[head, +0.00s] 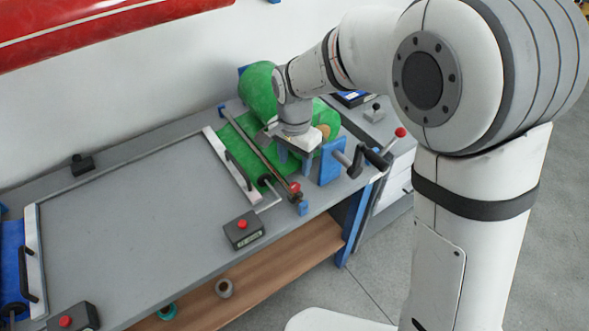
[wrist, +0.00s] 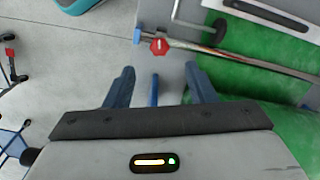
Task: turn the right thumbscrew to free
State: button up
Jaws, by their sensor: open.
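A red knob (head: 295,187) sits at the near end of a metal bar that runs across the green sheet (head: 238,140). In the wrist view the red knob (wrist: 159,46) is faceted with a white mark and lies just beyond my fingertips. I cannot tell for certain that it is the right thumbscrew. My gripper (head: 295,160) is above the green sheet at the right end of the table. In the wrist view my gripper (wrist: 161,78) is open, with nothing clearly held. A narrow blue piece (wrist: 154,90) shows between the fingers; its depth is unclear.
A blue plate (head: 330,160) and a crank with a red ball (head: 401,132) stand right of my gripper. A red-button box (head: 243,231) sits at the table's front edge. A white bar with a black handle (head: 241,176) lies left of the sheet. The grey tabletop (head: 130,220) is largely clear.

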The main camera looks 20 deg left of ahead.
aim_at(295, 185)
jog(key=shift+m, duration=1.2)
jog(key=shift+f, duration=0.25)
notch_tip(295, 185, down, 7)
jog(key=shift+f, duration=0.2)
jog(key=shift+c, duration=0.4)
jog(key=c, duration=0.9)
